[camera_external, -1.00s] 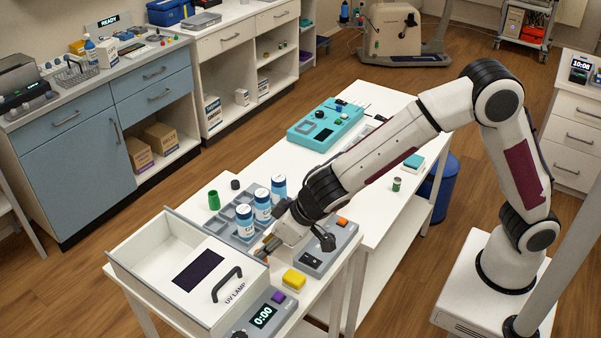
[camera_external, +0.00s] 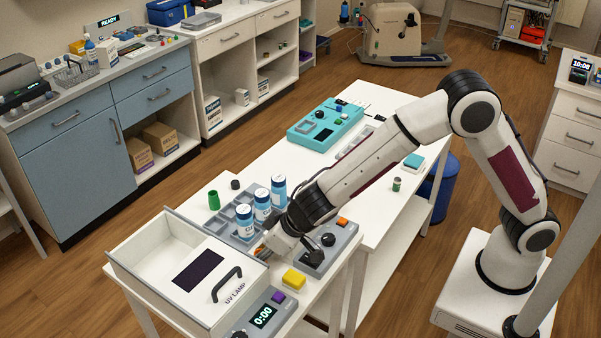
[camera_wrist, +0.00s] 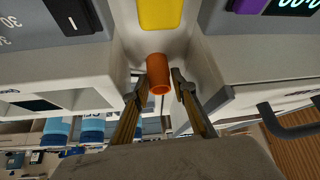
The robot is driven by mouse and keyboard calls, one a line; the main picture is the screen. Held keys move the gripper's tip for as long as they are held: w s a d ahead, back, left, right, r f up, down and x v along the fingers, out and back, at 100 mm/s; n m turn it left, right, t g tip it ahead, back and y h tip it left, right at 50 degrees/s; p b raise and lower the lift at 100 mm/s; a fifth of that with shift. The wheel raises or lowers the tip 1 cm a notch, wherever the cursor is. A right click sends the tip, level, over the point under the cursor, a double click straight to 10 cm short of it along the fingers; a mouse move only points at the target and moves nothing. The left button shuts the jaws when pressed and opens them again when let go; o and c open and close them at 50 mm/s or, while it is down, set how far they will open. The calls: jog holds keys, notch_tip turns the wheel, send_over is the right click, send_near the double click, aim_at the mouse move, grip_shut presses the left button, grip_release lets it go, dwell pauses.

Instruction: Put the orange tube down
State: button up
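In the external view my gripper (camera_external: 263,250) is low over the table, between the UV lamp box (camera_external: 238,302) and the grey control box (camera_external: 341,236); the tube is mostly hidden there.
A yellow block (camera_external: 293,279) sits close by on the table. A grey rack (camera_external: 227,214) with several blue-capped bottles (camera_external: 263,205) stands behind my gripper. A green tube (camera_external: 214,200) and a dark cap (camera_external: 235,184) are at the table's far edge. A timer (camera_external: 263,317) is in front.

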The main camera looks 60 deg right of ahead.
jog(key=shift+c, duration=0.4)
jog(key=c, duration=0.5)
jog(key=shift+c, duration=0.2)
jog(key=shift+r, duration=0.2)
notch_tip(320, 180, up, 10)
jog(key=shift+f, duration=0.15)
dwell(0.4)
